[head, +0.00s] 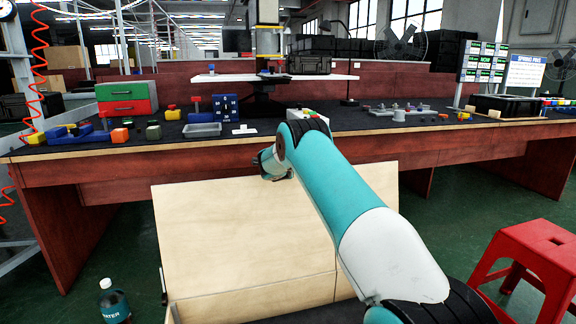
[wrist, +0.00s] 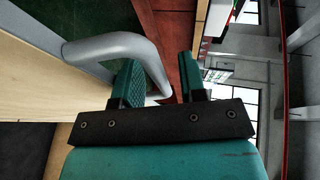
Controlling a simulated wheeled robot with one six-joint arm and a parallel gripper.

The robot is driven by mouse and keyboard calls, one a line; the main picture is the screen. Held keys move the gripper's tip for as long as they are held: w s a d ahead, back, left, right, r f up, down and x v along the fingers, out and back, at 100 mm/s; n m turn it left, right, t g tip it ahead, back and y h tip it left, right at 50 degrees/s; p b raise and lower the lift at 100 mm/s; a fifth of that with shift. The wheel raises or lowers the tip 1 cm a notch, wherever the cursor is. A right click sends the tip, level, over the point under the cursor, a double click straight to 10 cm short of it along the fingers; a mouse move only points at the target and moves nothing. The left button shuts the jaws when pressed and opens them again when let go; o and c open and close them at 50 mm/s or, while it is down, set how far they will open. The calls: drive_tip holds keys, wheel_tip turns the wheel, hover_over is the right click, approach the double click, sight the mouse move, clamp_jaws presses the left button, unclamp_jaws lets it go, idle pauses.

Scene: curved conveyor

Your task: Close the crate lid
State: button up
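The crate lid (head: 235,240) is a pale wooden panel standing raised and tilted in front of the workbench in the head view. A seam runs along its lower edge, above another strip of pale wood. In the wrist view a pale wood panel (wrist: 35,85) fills the left side, with a grey metal handle (wrist: 105,48) bent out from it. My gripper (wrist: 162,62) is open, with its two green fingers apart. Part of the handle shows between the fingers, beside the left one; I cannot tell whether they touch. In the head view my fingers are hidden.
A long red-brown workbench (head: 110,165) with a dark top stands behind the lid, carrying small parts and a green-red drawer box (head: 126,98). A red stool (head: 530,262) stands at the right. A water bottle (head: 114,302) is on the green floor at the left.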

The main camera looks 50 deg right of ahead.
drive_tip(key=shift+x, duration=0.95)
drive_tip(key=shift+c, duration=0.4)
